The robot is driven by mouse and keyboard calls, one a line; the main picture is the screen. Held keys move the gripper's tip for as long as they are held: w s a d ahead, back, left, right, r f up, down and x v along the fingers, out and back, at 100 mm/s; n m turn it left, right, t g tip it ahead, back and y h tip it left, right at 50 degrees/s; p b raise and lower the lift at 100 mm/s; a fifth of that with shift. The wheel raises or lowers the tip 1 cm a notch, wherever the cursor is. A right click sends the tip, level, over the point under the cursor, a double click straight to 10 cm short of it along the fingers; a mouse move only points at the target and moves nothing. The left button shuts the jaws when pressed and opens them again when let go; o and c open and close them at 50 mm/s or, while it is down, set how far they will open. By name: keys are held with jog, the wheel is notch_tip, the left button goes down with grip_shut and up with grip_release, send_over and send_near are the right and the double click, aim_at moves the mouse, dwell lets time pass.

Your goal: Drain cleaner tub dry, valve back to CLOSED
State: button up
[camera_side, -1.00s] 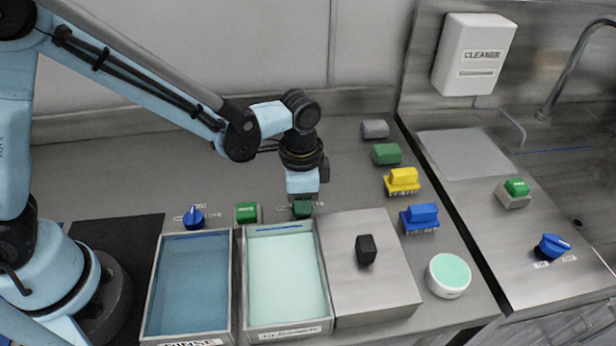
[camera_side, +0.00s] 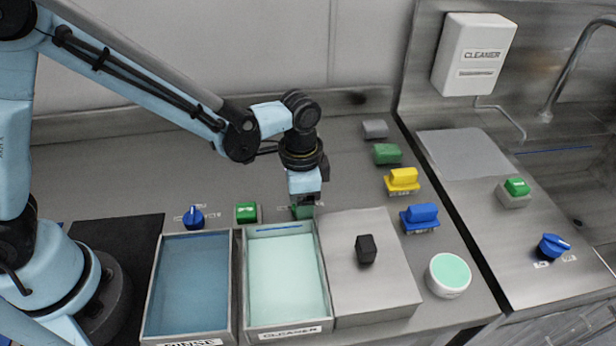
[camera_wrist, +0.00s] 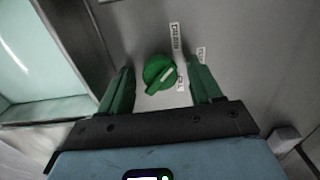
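The cleaner tub (camera_side: 240,280) is a steel-rimmed basin with pale mint-green liquid across it and a CLEANER label on its front; part of it shows at the left of the wrist view (camera_wrist: 45,106). I cannot tell which label the pointer matches. My gripper (camera_side: 304,206) points down behind the tub's far edge. Its green fingers are open on either side of the knob, with gaps showing; the knob is mostly hidden in the side view.
The rinse tub (camera_side: 237,300) with blue liquid stands left of the cleaner tub. A steel lid with a black handle (camera_side: 366,249) is close on the right. Behind the tubs are a blue knob (camera_side: 193,217) and a green block (camera_side: 246,212).

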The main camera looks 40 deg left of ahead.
notch_tip(320, 180, up, 12)
dwell(0.8)
jog(key=s+a+n+t, duration=0.3)
jog(key=a+n, duration=0.1)
jog(key=a, duration=0.3)
jog(key=s+a+r+n+t, duration=0.1)
jog(key=s+a+n+t, duration=0.3)
jog(key=a, duration=0.4)
jog(key=shift+a+r+n, duration=0.25)
jog(key=shift+n, duration=0.15)
dwell(1.4)
